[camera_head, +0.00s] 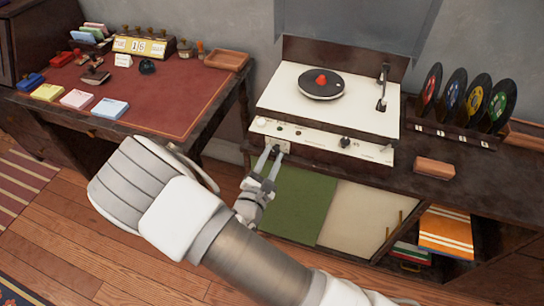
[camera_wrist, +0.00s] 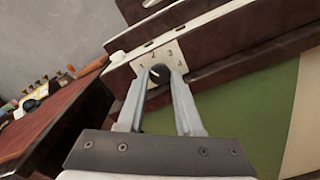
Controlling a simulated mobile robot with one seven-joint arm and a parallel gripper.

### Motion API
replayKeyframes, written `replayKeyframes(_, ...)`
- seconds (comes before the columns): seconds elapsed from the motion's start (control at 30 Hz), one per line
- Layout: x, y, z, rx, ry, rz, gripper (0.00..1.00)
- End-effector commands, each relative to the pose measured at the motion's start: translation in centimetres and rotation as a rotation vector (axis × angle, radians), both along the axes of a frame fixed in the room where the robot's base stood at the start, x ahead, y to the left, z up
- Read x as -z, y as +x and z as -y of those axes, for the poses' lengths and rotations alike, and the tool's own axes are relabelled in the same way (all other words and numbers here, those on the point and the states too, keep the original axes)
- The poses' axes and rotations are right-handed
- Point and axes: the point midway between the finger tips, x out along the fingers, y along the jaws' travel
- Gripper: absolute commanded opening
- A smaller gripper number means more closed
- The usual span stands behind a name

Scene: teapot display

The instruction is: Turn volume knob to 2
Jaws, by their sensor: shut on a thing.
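The volume knob (camera_wrist: 160,73) is a dark round knob on a small pale plate (camera_wrist: 172,50) with numbers in an arc, seen in the wrist view. The 3 and 4 are readable on the right; the left numbers are less clear. My gripper (camera_wrist: 161,80) is shut on the knob, one finger on each side. Which number the knob points to cannot be told. In the head view, my gripper (camera_head: 273,151) reaches the lower left of the record player's front (camera_head: 318,142), and its fingers largely hide the knob.
A turntable with a black record (camera_head: 336,88) is on top of the player. Another dark knob (camera_head: 345,142) is on the front panel. A small brown box (camera_head: 434,168) and upright records (camera_head: 474,97) are at the right. A red-topped desk (camera_head: 165,85) stands at the left.

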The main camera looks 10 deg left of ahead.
Motion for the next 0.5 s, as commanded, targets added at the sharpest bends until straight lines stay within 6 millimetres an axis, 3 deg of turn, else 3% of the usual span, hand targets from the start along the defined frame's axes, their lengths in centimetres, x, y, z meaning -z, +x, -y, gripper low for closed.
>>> replayKeyframes(0.5,0.04,-0.07,-0.02,0.0,0.124,0.009,0.0)
